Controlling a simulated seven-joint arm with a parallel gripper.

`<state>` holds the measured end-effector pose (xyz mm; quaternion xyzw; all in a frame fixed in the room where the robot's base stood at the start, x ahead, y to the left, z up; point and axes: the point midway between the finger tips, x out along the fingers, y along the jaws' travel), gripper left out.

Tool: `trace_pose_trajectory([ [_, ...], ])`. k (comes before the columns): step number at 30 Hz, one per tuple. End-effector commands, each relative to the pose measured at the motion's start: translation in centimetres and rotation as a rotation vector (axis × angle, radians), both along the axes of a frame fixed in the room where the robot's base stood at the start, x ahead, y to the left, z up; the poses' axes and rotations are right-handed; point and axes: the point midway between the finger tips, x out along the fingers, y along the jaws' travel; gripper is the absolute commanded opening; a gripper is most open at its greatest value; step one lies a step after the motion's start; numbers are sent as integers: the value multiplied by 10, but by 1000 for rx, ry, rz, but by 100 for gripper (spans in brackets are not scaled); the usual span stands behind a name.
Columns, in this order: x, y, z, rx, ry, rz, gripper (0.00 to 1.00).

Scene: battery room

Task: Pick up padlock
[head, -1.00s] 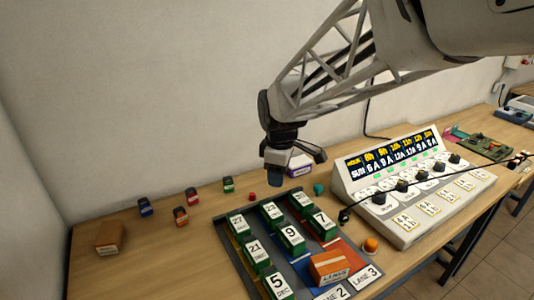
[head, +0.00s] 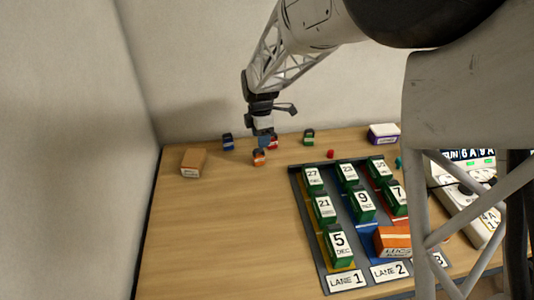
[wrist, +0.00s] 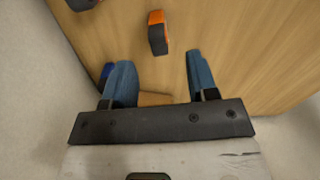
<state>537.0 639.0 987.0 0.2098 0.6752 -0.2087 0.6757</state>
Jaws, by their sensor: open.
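Several small padlocks stand near the back wall in the head view: a blue one (head: 227,142), an orange one (head: 258,157), a red one (head: 274,142) and a green one (head: 308,137). My gripper (head: 264,139) is over this group, in front of part of the red one. In the wrist view my gripper (wrist: 161,65) is open with blue fingers and nothing between them. The orange padlock (wrist: 157,32) lies beyond the fingertips, apart from them. A blue piece (wrist: 106,72) shows partly behind the left finger.
A brown box (head: 193,162) stands at the left back. A lane board (head: 310,240) with green numbered blocks and an orange box (head: 393,241) fills the right. A purple-and-white box (head: 383,134) stands behind. The front left of the wooden table (head: 220,240) is clear.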

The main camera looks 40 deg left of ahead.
Motion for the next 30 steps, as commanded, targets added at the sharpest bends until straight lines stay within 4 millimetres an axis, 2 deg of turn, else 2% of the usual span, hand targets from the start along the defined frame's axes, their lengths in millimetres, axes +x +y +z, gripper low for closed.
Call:
trace_pose_trajectory([
  [3, -2, 6, -3, -1, 1, 20, 53],
  [14, -2, 6, -5, -2, 1, 20, 53],
  [24, -2, 6, -28, -2, 2, 20, 53],
  [30, -3, 6, -30, -2, 1, 20, 53],
])
